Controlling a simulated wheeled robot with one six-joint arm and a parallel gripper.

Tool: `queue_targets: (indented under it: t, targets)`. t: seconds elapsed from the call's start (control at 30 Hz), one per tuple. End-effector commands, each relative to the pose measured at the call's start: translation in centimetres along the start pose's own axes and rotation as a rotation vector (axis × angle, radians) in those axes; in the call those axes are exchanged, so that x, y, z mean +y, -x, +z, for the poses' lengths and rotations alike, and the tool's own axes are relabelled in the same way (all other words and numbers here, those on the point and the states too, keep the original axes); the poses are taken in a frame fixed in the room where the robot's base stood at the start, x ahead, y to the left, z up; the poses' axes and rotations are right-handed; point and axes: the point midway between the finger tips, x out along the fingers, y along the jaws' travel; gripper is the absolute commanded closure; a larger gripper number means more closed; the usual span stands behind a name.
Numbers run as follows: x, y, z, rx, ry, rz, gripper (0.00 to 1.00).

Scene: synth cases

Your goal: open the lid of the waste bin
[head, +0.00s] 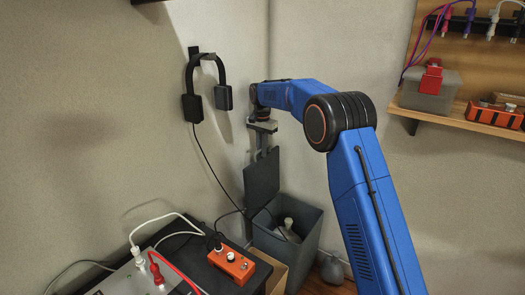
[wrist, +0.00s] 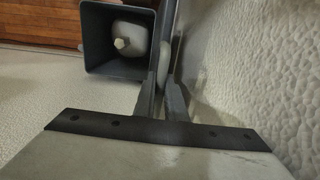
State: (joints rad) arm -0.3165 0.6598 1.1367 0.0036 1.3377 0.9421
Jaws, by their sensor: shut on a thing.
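The grey waste bin (head: 304,250) stands on the floor in the corner, its mouth uncovered. Its dark grey lid (head: 262,180) stands upright at the bin's back edge. A whitish bottle-like thing (head: 287,230) is inside. My gripper (head: 263,153) points down from above and is shut on the lid's upper edge. In the wrist view, my gripper (wrist: 163,90) has the lid (wrist: 166,40), seen nearly edge-on, between its fingers. The open bin (wrist: 92,66) shows beyond it, with the pale thing (wrist: 125,42) inside. The fingers hide part of the lid.
Headphones (head: 191,106) hang on the wall left of my arm, their cord trailing down. A dark table with an orange box (head: 231,265) and cables is left of the bin. A shelf (head: 455,122) with a grey case (head: 428,100) is at the right.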

Motion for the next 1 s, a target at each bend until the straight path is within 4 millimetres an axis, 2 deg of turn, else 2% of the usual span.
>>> queue_targets:
  t: [0.37,0.4,0.47,0.83,1.0]
  targets:
    - [0.0,-0.4,0.3,-0.007,0.002,0.005,1.00]
    - [0.0,-0.4,0.3,-0.007,0.002,0.005,0.85]
    - [0.0,-0.4,0.3,-0.007,0.002,0.005,0.71]
    - [0.0,-0.1,0.2,-0.005,0.001,0.003,0.71]
    - [-0.1,1.9,0.1,-0.002,0.001,0.001,0.71]
